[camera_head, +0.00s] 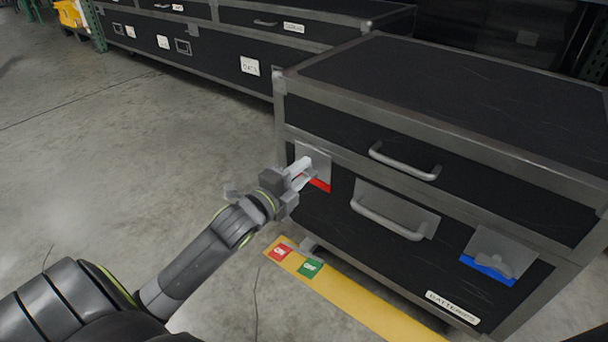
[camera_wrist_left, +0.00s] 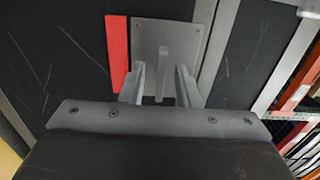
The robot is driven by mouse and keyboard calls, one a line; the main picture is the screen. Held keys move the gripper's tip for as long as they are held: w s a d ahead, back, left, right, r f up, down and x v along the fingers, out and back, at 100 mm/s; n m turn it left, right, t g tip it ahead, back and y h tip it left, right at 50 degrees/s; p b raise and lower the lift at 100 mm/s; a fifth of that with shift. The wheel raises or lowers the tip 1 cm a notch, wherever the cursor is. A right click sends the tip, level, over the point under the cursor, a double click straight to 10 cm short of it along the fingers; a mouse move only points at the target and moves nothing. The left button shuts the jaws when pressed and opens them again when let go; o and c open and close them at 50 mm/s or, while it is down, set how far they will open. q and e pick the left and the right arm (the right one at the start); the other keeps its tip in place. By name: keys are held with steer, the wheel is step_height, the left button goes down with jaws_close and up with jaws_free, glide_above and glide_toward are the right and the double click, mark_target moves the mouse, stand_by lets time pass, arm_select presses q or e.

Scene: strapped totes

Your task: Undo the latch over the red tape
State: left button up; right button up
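A black case (camera_head: 400,200) with grey metal edges stands on the floor. At its left front is a square grey latch plate (camera_head: 322,160), with red tape (camera_head: 320,185) below it. In the left wrist view the latch plate (camera_wrist_left: 196,38) has a narrow lever (camera_wrist_left: 164,60) standing out from it, and the red tape (camera_wrist_left: 118,45) lies to its left. My left gripper (camera_head: 303,170) is at this latch and hides part of it. In the left wrist view its fingers (camera_wrist_left: 160,85) are open, one on each side of the lever, with gaps showing. My right gripper is out of view.
A second latch (camera_head: 495,248) over blue tape (camera_head: 487,270) is at the case's right front. Two handles (camera_head: 404,164) (camera_head: 385,220) lie between. A yellow floor strip (camera_head: 350,305) runs before the case. Floor at left (camera_head: 130,170) is clear.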

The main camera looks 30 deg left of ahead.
arm_select(q)
steer(key=shift+w, duration=0.6)
steer(key=shift+c, duration=0.3)
jaws_close()
